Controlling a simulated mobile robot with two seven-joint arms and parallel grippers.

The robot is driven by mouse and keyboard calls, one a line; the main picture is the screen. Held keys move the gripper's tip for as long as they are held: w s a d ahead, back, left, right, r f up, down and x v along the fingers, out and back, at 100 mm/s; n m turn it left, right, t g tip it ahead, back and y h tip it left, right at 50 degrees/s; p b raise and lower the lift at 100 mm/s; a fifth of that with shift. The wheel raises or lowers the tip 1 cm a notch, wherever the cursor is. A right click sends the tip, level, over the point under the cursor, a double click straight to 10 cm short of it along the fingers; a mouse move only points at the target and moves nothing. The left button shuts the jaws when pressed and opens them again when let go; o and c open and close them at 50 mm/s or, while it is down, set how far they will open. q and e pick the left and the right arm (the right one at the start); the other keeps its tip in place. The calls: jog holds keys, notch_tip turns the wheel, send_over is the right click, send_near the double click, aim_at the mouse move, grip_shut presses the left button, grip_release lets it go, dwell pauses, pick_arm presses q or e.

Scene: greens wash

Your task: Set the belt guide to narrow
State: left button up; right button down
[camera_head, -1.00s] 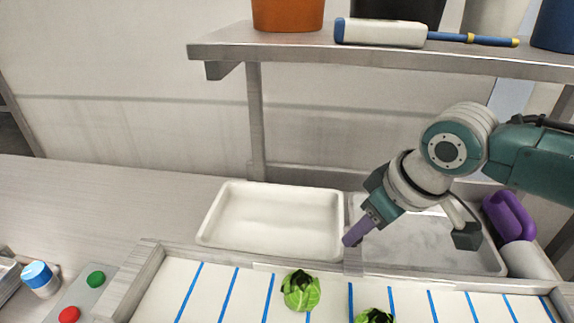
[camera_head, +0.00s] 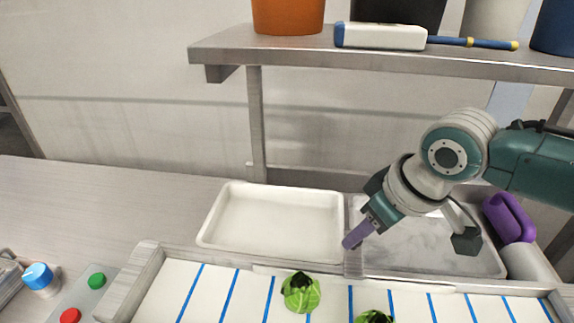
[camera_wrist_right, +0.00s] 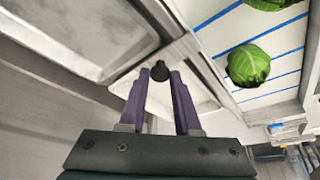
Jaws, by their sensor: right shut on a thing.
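My right gripper (camera_head: 352,241) reaches down from the right to the back edge of the white belt (camera_head: 252,292), between the two trays. Its purple fingers are shut on a small dark round knob (camera_wrist_right: 160,72), which shows between the fingertips in the right wrist view. In the head view the fingers hide the knob. I take it to be the belt guide's knob; the rest of the guide and its setting cannot be made out. My left gripper is not in view.
A green cabbage (camera_head: 300,293) and a second one (camera_head: 374,317) lie on the blue-striped belt. Behind it are a white tray (camera_head: 273,190) and a grey tray (camera_head: 440,264). A purple jug (camera_head: 510,217) stands right. Green (camera_head: 97,281) and red (camera_head: 70,315) buttons are at left.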

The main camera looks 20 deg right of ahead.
aim_at(350, 271)
jog(key=s+a+p, duration=0.1)
jog(key=s+p, duration=0.1)
jog(key=p, duration=0.1)
jog(key=s+a+p, duration=0.1)
jog(key=s, duration=0.1)
jog(key=shift+s+a+r, duration=0.1)
jog(key=shift+a+r, duration=0.1)
jog(key=shift+a, duration=0.1)
jog(key=shift+a+f, duration=0.1)
jog(key=shift+a, duration=0.05)
jog(key=c, duration=0.6)
grip_release()
jog(key=shift+s+f, duration=0.1)
jog(key=shift+s, duration=0.05)
